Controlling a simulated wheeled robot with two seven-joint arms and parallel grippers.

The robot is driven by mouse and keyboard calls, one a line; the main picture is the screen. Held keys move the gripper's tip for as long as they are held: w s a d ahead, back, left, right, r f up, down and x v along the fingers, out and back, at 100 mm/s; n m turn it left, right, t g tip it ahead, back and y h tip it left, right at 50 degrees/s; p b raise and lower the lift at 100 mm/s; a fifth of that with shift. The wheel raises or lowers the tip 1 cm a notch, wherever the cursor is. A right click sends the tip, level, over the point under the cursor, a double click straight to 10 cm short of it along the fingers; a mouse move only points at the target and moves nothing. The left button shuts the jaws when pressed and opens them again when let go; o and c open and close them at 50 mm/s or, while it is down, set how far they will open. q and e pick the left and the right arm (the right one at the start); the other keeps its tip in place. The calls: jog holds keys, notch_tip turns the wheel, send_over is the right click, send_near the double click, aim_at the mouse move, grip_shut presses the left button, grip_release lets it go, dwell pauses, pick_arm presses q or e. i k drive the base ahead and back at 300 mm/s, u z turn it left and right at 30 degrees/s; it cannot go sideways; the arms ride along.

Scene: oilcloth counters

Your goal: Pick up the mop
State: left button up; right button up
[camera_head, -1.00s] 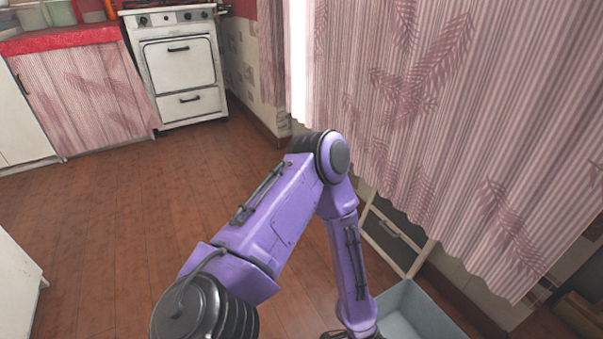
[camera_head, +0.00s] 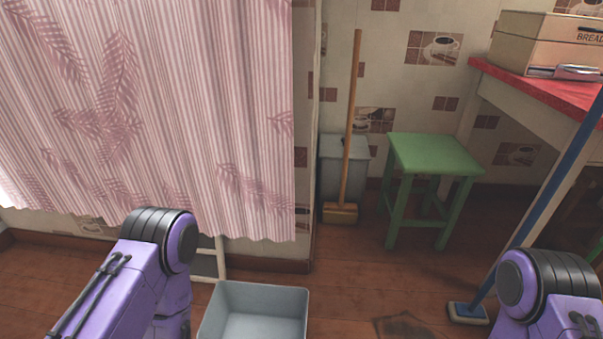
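A long-handled tool with a blue pole, which looks like the mop (camera_head: 533,214), leans against the red-topped counter at the right. Its flat grey-blue head (camera_head: 467,312) rests on the floor, and my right arm stands close beside it in the picture. Both of my arms show only as purple links, at the lower left and the lower right. Neither gripper is in view.
A wooden-handled broom (camera_head: 350,130) stands by a grey bin (camera_head: 330,165) at the back wall. A green stool (camera_head: 432,152) is right of it. A grey-blue tub (camera_head: 297,289) sits on the floor in front. A bread box (camera_head: 530,45) is on the red counter (camera_head: 515,81).

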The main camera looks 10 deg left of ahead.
aim_at(473, 314)
jog(key=z, duration=1.2)
